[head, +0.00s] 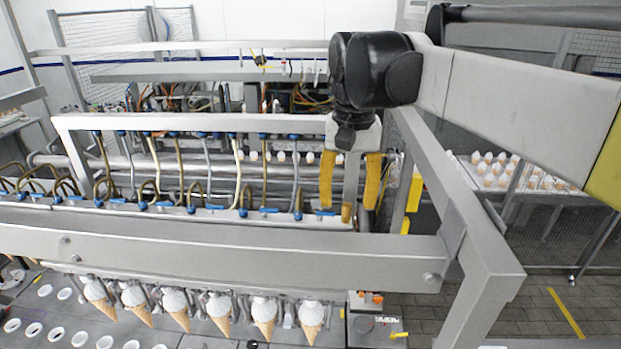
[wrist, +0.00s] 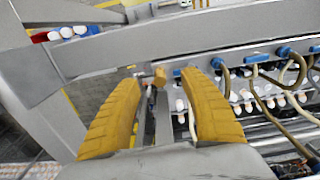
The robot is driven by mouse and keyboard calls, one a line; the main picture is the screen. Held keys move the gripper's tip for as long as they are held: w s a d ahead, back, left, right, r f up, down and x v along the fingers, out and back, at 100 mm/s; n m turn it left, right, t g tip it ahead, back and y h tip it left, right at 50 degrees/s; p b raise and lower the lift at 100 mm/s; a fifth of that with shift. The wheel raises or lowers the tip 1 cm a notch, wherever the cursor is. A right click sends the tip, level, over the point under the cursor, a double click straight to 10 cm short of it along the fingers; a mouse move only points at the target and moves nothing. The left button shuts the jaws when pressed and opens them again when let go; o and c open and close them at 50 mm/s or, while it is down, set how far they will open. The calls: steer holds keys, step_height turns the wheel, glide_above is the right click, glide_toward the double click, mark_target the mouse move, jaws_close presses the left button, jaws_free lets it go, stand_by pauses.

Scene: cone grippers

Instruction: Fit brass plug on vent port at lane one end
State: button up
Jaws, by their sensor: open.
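My gripper (head: 348,205) hangs pointing down over the right end of the hose rail, its two yellow fingers spread. In the wrist view the open fingers (wrist: 172,76) show a gap between them. A small brass-coloured piece, which looks like the brass plug (head: 346,213), is at the rail's right end, below and between the fingers. It also shows in the wrist view (wrist: 160,76), apart from both fingers. I cannot tell whether it sits on the vent port, which I cannot make out. A blue fitting (head: 325,212) is just left of it.
The rail (head: 225,215) carries several blue fittings and hoses to the left. A thick grey frame beam (head: 220,252) crosses in front, with an upright post to the right. Below it, several cones (head: 264,312) stand in a row. A tray of cones (head: 510,172) is at the right.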

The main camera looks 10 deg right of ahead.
steer(key=shift+r+p, duration=1.25)
steer(key=shift+r, duration=0.7)
